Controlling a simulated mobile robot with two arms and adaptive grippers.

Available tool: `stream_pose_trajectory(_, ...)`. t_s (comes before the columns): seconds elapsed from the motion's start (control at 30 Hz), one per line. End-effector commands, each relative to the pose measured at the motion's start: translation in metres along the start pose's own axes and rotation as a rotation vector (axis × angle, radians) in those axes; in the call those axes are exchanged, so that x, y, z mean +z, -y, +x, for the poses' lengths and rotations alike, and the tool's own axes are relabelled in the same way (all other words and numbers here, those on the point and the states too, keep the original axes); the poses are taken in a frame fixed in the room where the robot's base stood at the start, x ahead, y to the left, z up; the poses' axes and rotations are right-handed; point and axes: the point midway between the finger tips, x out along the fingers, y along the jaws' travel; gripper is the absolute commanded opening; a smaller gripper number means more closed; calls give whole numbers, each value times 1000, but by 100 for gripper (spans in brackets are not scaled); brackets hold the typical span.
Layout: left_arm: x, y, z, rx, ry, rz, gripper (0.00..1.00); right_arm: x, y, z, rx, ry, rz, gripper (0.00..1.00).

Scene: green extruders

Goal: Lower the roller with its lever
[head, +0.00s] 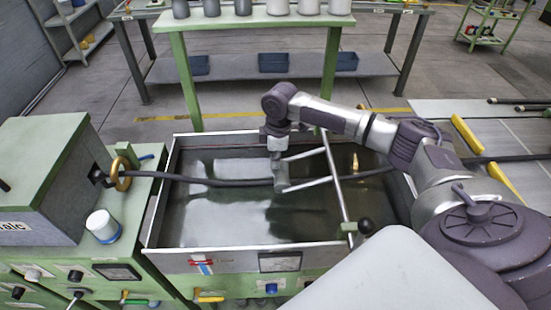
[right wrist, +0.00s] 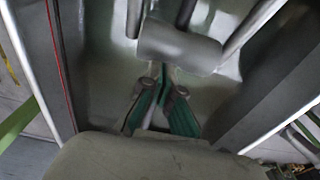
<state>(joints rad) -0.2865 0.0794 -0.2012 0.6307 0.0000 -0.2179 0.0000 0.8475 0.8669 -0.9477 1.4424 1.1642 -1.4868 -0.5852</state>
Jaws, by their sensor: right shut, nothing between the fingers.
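The roller (head: 279,172) is a short grey cylinder over the water trough, carried on two light arms from a cross rod (head: 338,190). The lever (head: 365,227) has a black knob and stands at the rod's near end, by the trough's front rim. My right gripper (head: 275,137) points down at the roller's far end; its fingertips are hard to see there. In the right wrist view its green-padded fingers (right wrist: 163,75) are shut and empty, close to the roller (right wrist: 180,45). I cannot tell whether they touch it. My left gripper is out of view.
A dark hose (head: 220,182) runs from the green extruder (head: 50,170) through a brass ring (head: 121,174), across the trough (head: 190,257), past the roller. A green table with several containers (head: 250,20) stands behind.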

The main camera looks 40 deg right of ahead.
Motion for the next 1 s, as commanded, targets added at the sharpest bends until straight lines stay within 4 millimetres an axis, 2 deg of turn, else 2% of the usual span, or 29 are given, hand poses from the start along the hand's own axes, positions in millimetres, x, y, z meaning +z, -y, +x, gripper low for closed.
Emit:
stream_pose_trajectory(0.23,18,-3,-2,4,28,-1,40,2,0,4,0,1,0,0)
stream_pose_trajectory(0.47,21,-3,-6,4,33,-1,40,2,1,6,-4,23,-1,0)
stream_pose_trajectory(0.7,18,-3,-19,3,32,-1,40,9,2,42,-6,235,0,0)
stream_pose_trajectory(0.8,17,-2,-20,3,30,-1,40,16,1,56,-5,250,1,0)
stream_pose_trajectory(1.0,13,-2,-19,2,23,-2,40,18,0,60,-2,248,0,0)
